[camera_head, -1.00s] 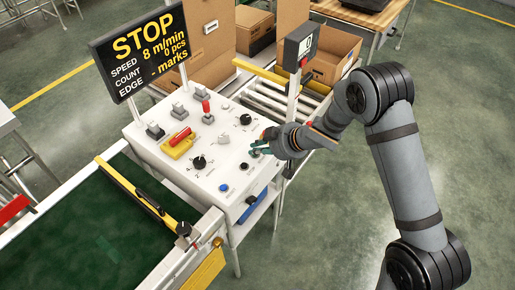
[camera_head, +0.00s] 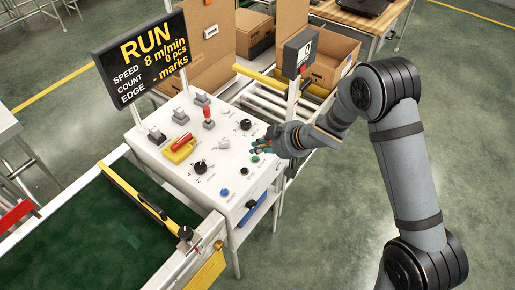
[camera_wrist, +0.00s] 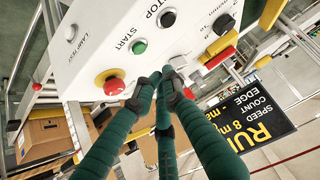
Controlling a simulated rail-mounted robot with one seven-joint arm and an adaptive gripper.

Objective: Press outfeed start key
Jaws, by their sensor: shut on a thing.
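On the white control panel (camera_head: 212,181), a green button (camera_wrist: 139,47) has the word START beside it. It also shows in the head view (camera_head: 254,158). A black button (camera_wrist: 166,19) labelled STOP sits beside it. The display board (camera_head: 150,57) reads RUN, 8 m/min, 0 pcs. My gripper (camera_wrist: 166,82) has its green fingers drawn together, with the tips close to the panel and off the START button. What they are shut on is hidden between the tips. In the head view my gripper (camera_head: 266,145) is just right of the green button.
A red mushroom button (camera_wrist: 112,86) on yellow is close left of my fingers in the wrist view. A post with a small display (camera_head: 298,52) stands behind the panel. A green belt (camera_head: 85,230) lies at left. Open floor is at right.

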